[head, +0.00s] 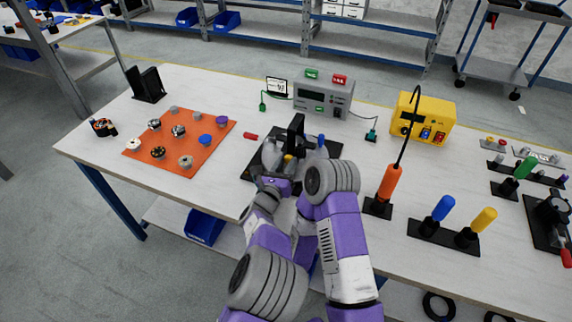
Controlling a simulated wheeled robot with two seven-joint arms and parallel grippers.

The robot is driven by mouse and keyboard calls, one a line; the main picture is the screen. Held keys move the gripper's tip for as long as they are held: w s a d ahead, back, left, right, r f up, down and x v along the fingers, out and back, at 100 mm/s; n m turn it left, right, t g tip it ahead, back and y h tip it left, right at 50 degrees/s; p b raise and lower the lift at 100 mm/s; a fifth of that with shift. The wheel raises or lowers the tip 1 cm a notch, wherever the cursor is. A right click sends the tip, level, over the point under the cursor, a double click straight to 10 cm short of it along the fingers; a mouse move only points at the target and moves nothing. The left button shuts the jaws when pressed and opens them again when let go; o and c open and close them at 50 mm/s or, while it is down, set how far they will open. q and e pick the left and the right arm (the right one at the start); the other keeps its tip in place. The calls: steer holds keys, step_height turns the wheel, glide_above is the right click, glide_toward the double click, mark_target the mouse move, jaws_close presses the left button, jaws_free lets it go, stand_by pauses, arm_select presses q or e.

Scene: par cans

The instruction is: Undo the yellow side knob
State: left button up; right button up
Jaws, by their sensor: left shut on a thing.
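A dark fixture stands on a black base plate (257,166) near the middle of the bench, with a black upright part (297,128) at its back. A small yellow knob (289,157) shows at the fixture, right at my left gripper (284,160). The left gripper is shut on the yellow knob; its fingertips are small and partly hidden by my own wrist. A blue knob (322,141) shows on the right side of the fixture. My arm hides much of the fixture's front. My right gripper is not seen.
An orange mat (139,148) with several round parts lies to the left. A red-handled piece (250,136) lies beside the fixture. A grey power box (323,97) and a yellow box (424,118) stand behind. An orange-handled driver (389,181) and blue and yellow drivers (443,208) stand right.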

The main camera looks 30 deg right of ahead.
arm_select(q)
steer(key=shift+n, duration=0.9)
steer(key=o, duration=1.1)
steer(key=shift+c, duration=0.2)
steer(key=shift+p+v, duration=0.8)
steer(key=shift+v, duration=3)
